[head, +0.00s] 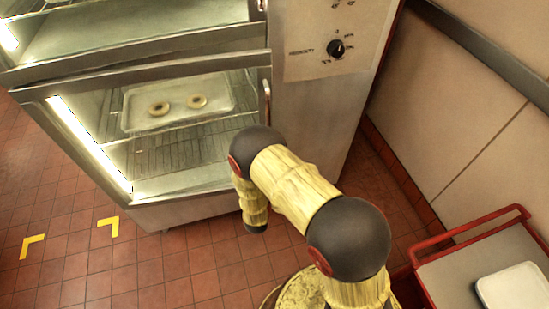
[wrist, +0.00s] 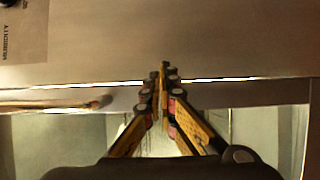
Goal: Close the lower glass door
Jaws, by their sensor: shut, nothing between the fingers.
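The lower glass door (head: 140,75) is on the front of a steel cabinet, with a metal handle (head: 267,100) by its right edge. It lies close to the cabinet front; I cannot tell whether a small gap remains. Through the glass shows a tray (head: 132,118) with two ring-shaped pastries. In the wrist view my gripper (wrist: 162,72) is shut and empty, its fingertips over the bright seam beside the control panel. The handle also shows there (wrist: 60,104), left of the fingers. I cannot tell whether the fingers touch anything. In the head view my arm hides the gripper.
An upper compartment (head: 150,25) sits above the lower one. A control panel with a knob (head: 336,48) is to the right. A red-railed cart (head: 450,278) with a white tray (head: 515,290) stands at lower right.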

